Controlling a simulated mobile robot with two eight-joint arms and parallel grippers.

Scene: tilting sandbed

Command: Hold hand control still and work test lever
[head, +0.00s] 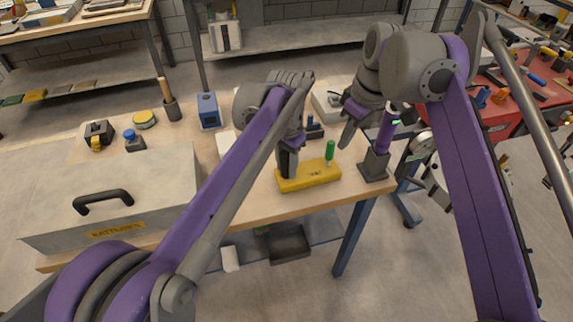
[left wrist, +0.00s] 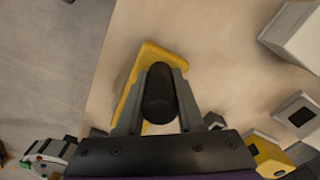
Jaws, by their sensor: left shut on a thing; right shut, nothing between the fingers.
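The yellow hand control (head: 312,179) lies on the wooden bench near its front edge; it also shows in the left wrist view (left wrist: 132,92). The green test lever (head: 330,151) stands upright at its right end. My left gripper (head: 287,170) points down at its left end, shut on a black round grip (left wrist: 160,92), seen between the fingers in the left wrist view. My right gripper (head: 345,144) is shut and empty, just right of the green lever and near its top. Whether it touches the lever, I cannot tell.
A dark block with a purple upright piece (head: 374,166) stands right of the hand control. A large grey case (head: 150,190) with a black handle fills the bench's left front. Behind it are a blue box (head: 209,110), a dark holder (head: 171,109) and small parts.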

